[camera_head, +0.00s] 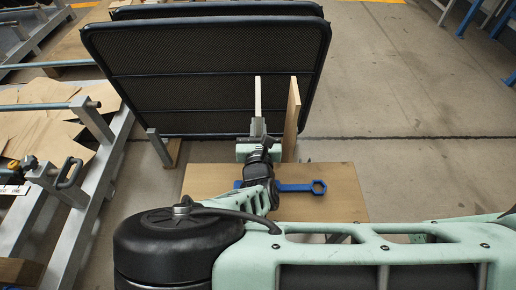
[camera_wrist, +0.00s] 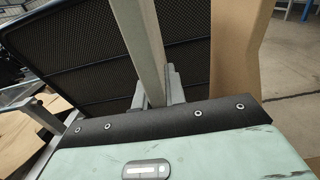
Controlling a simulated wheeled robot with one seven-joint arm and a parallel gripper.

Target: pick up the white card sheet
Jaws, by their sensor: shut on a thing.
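The white card sheet (camera_head: 258,92) stands upright and nearly edge-on in the head view, so it reads as a narrow pale strip. My gripper (camera_head: 258,126) is shut on its lower end. In the wrist view the sheet (camera_wrist: 138,42) rises from between the grey fingers (camera_wrist: 158,92), leaning slightly left. The fingers hide its gripped lower part.
A tan board (camera_head: 293,112) stands upright just right of the sheet, apart from it. Dark mesh panels (camera_head: 205,65) stand behind. A blue wrench (camera_head: 302,187) lies on a brown surface (camera_head: 340,205) below. A grey metal frame (camera_head: 105,165) is at left.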

